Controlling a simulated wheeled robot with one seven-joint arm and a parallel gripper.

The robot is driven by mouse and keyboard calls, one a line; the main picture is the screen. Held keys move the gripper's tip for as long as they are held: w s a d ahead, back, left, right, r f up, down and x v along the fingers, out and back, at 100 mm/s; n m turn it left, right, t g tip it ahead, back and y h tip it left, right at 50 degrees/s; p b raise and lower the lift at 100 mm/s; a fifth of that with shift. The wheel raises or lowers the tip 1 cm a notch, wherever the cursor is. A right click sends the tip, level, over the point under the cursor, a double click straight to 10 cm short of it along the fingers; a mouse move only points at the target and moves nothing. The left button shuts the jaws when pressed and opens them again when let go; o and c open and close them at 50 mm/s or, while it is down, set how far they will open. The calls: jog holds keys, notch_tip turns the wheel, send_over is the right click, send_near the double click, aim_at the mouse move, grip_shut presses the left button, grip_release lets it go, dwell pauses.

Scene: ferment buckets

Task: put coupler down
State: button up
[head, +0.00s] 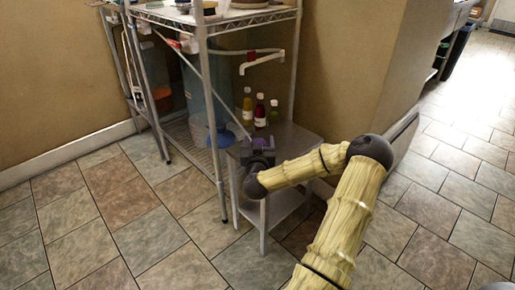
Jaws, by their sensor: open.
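My gripper (258,150) is open at the end of my arm, over the grey top of a small side table (291,141). A small purple piece (262,142) shows at the jaws. I cannot tell whether it is the coupler, or whether it rests on the tabletop. The gripper hides part of the tabletop.
Several small bottles, including a red-brown one (260,111), stand at the table's back. A wire rack (205,75) holding a large bluish container (200,95) stands to the left. A wall corner (362,70) is at the right. Tiled floor is clear in front.

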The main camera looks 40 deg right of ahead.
dwell(0.3)
jog(key=c, duration=1.2)
notch_tip(320, 180, up, 10)
jog(key=p, duration=0.5)
jog(key=shift+p, duration=0.4)
jog(key=shift+c, duration=0.2)
